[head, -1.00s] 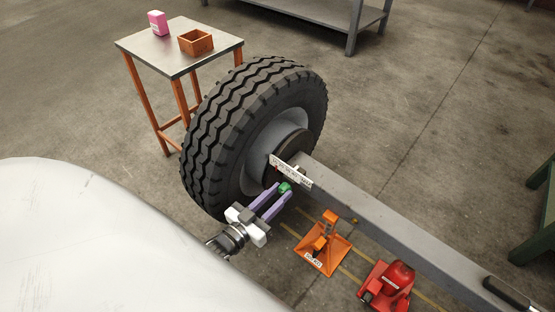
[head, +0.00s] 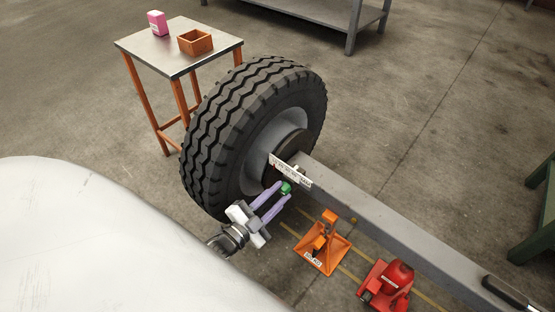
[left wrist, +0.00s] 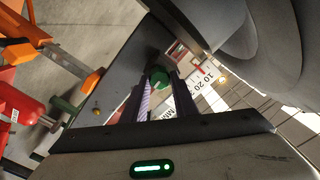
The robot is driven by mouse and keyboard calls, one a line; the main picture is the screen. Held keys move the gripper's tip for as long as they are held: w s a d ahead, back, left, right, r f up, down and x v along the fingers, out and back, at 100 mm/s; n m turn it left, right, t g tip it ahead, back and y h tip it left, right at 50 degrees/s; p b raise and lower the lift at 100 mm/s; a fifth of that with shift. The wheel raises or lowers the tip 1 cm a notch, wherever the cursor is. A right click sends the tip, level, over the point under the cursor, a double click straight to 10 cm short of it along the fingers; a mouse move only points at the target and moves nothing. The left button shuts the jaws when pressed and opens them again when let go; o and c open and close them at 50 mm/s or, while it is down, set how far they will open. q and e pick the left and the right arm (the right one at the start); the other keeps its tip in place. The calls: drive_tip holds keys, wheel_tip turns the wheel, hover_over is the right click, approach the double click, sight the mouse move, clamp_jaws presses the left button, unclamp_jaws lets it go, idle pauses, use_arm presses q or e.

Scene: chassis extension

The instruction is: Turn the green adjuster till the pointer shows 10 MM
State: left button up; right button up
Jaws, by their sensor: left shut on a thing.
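The green adjuster (head: 286,188) sits at the beam's end beside the wheel hub. My left gripper (head: 280,192), with purple fingers, is shut on it. In the left wrist view the green adjuster (left wrist: 159,80) shows between the fingertips (left wrist: 160,88). A white scale plate (head: 291,170) stands just above the adjuster in the head view. In the left wrist view the scale (left wrist: 205,82) shows the marks 10 and 20 and part of "MM". A red pointer (left wrist: 199,70) lies near the 10 mark; its exact reading is too small to tell. My right gripper is not in view.
A large tyre (head: 240,130) stands close to my left gripper. The grey beam (head: 390,225) runs to the lower right. An orange stand (head: 323,248) and a red jack (head: 388,285) are under it. A small table (head: 150,50) holds a pink item and an orange box.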

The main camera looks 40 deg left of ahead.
use_arm(q)
drive_tip(key=shift+m, duration=0.5)
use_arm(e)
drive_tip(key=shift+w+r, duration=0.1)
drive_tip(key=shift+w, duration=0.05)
use_arm(q)
drive_tip(key=o, duration=1)
drive_tip(key=shift+o, duration=0.2)
drive_tip(key=s+p, duration=0.2)
drive_tip(key=s, duration=0.8)
drive_tip(key=shift+s+a, duration=0.2)
drive_tip(key=shift+a, duration=0.15)
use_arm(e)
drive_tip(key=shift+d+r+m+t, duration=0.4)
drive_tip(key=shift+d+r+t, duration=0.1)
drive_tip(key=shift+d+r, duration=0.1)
use_arm(q)
drive_tip(key=shift+w, duration=0.1)
